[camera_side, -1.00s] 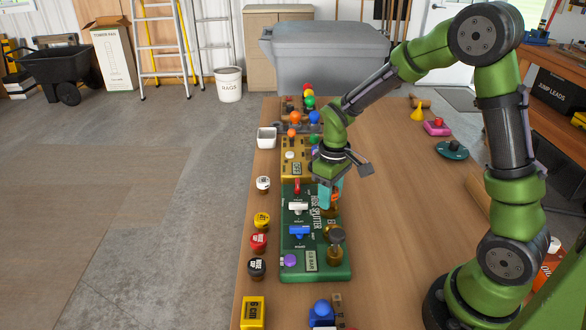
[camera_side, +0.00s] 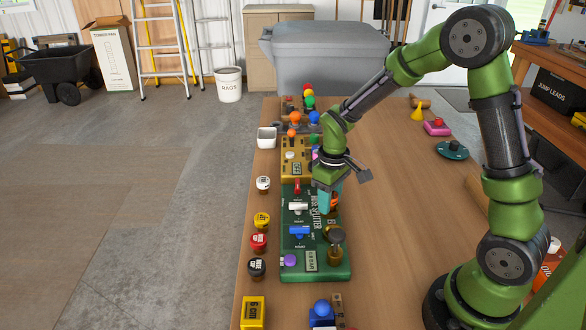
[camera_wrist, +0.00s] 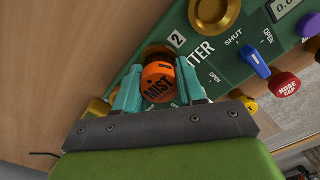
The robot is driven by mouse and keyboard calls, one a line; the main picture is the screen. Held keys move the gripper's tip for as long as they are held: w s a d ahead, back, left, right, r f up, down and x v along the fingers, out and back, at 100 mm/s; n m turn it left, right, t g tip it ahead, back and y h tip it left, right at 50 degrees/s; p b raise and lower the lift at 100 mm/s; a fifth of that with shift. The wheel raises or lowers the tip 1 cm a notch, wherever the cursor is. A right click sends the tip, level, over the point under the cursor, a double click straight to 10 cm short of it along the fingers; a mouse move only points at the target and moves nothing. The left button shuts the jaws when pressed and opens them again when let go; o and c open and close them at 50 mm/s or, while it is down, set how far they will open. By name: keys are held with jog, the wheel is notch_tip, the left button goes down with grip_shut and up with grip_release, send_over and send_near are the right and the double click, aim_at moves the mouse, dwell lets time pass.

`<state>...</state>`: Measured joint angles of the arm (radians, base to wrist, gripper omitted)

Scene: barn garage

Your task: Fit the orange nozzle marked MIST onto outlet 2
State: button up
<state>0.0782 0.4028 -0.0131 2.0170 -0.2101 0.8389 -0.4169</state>
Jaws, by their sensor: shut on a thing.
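In the wrist view, the orange nozzle (camera_wrist: 158,88) marked MIST sits between the teal fingers of my gripper (camera_wrist: 160,76), which is shut on it. The white label 2 (camera_wrist: 177,40) is on the green hose splitter (camera_wrist: 232,62) just beyond the nozzle. A dark and brass rim shows behind the nozzle; the nozzle hides most of it, so I cannot tell whether they touch. In the side view, my gripper (camera_side: 328,200) is low over the right edge of the splitter (camera_side: 290,270), with a sliver of the orange nozzle (camera_side: 335,197) showing.
A brass ring (camera_wrist: 215,12) is beside the label. A dark-topped fitting (camera_side: 336,237) stands on the splitter's near right. Blue (camera_side: 299,231) and white (camera_side: 298,207) levers are on the splitter. Several caps, including a yellow one (camera_side: 262,220), line its left.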

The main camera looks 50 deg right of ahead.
jog(key=shift+r, duration=0.75)
jog(key=shift+f, duration=0.75)
dwell(0.8)
jog(key=o, duration=0.8)
jog(key=shift+c, duration=0.2)
jog(key=shift+d, duration=0.1)
jog(key=shift+r, duration=5.5)
